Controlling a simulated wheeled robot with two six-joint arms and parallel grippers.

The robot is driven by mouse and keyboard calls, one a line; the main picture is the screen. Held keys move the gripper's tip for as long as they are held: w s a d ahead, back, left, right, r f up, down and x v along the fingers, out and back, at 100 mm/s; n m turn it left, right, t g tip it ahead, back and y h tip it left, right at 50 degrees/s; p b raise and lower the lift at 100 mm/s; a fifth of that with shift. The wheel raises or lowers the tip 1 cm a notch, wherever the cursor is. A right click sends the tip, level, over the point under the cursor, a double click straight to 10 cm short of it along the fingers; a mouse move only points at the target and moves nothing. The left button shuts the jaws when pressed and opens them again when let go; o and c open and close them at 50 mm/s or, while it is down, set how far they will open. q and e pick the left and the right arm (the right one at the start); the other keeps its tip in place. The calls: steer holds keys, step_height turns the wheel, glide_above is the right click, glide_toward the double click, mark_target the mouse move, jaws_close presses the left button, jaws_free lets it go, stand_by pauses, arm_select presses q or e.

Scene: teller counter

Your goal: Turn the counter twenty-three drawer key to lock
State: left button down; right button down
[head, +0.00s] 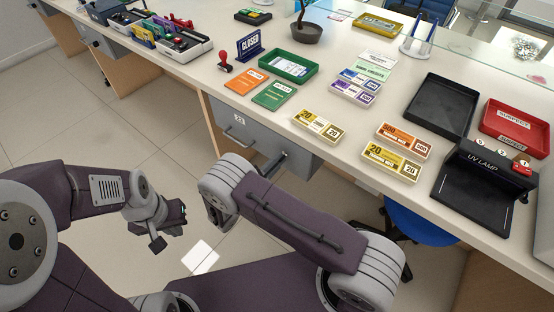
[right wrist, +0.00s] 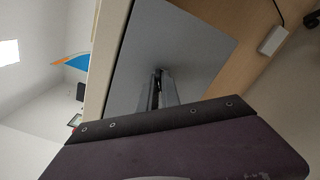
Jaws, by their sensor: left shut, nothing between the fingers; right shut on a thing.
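The grey drawer marked 23 (head: 238,118) hangs under the counter, with a bar handle on its front; it looks closed. My right gripper (right wrist: 160,84) is shut at the grey drawer front (right wrist: 196,50), on a small dark thing at its fingertips that looks like the drawer key (right wrist: 159,75). The key is mostly hidden by the fingers, and I cannot tell how far it is turned. In the head view my right arm covers part of the area below the drawer. My left gripper (head: 157,244) is shut and empty, away from the counter over the floor.
The countertop above holds banknote bundles (head: 318,126), a green tray (head: 289,67), a black tray (head: 440,105), a red tray (head: 515,125) and a UV lamp (head: 484,178). A blue stool (head: 422,222) stands under the counter at right. The floor at left is clear.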

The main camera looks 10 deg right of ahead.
arm_select(q)
step_height(320, 180, up, 2)
steer(key=shift+r+p, duration=0.1)
steer(key=shift+p, duration=0.85)
arm_select(e)
steer(key=n, duration=1)
steer(key=shift+n, duration=0.4)
steer(key=c, duration=1.6)
jaws_free()
steer(key=shift+o, duration=0.2)
